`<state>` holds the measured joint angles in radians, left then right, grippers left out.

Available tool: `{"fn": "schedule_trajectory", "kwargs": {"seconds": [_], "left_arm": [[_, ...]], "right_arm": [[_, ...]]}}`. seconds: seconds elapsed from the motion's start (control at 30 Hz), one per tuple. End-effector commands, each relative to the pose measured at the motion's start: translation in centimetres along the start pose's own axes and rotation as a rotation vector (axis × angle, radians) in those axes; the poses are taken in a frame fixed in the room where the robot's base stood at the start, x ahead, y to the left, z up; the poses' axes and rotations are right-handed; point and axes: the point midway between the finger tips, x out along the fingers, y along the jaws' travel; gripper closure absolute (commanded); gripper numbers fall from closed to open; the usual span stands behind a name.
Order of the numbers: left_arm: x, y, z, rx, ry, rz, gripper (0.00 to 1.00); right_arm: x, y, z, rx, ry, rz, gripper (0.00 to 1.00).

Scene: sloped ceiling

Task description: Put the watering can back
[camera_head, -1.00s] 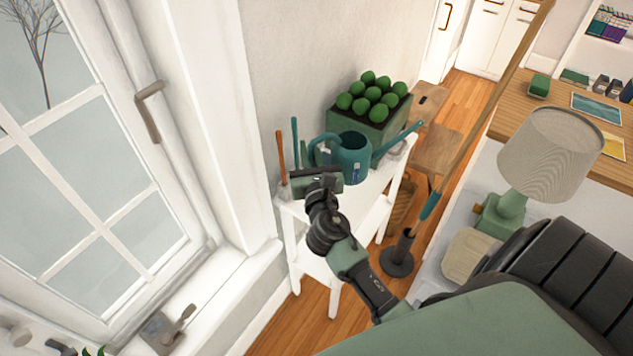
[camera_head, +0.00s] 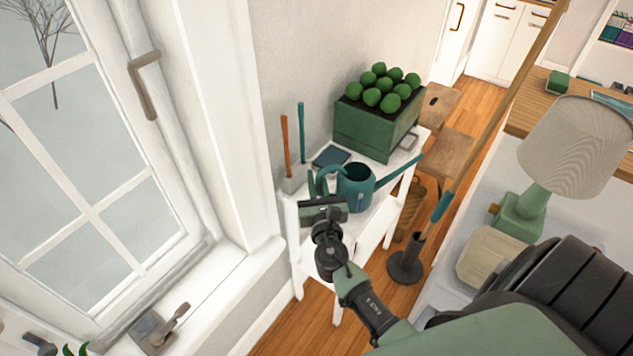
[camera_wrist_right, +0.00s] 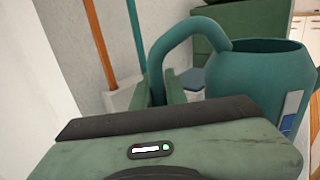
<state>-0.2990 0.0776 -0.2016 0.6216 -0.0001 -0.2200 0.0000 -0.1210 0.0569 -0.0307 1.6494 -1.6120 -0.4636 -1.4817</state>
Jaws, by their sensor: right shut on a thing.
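The teal watering can (camera_head: 356,190) is upright at the front part of the white shelf table (camera_head: 385,220), its long spout pointing right. My right gripper (camera_head: 317,190) is shut on the can's curved handle, on the left side of the can. In the right wrist view the handle of the watering can (camera_wrist_right: 262,75) comes down between the fingers of the gripper (camera_wrist_right: 160,92). The can's base is partly hidden, so I cannot tell whether it touches the tabletop. My left gripper is not in view.
A green planter (camera_head: 362,133) with round plants stands at the table's back. A pot with orange and teal handled tools (camera_head: 294,178) stands at its left end, near a dark blue flat item (camera_head: 331,158). A window is left; a lamp (camera_head: 575,145) stands right.

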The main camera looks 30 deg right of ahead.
Motion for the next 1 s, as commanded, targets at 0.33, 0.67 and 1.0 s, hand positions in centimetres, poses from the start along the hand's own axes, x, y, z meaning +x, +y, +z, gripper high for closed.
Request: {"fn": "schedule_trajectory", "kwargs": {"seconds": [0.33,0.67,1.0], "left_arm": [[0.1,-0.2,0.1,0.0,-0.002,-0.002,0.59],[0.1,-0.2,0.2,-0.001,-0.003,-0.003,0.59],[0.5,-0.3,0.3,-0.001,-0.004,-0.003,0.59]], "right_arm": [[0.0,0.0,-0.1,0.0,0.0,0.0,0.73],[0.0,0.0,-0.1,0.0,0.0,0.0,0.65],[-4.4,0.0,-0.2,0.0,0.003,0.001,0.65]]}}
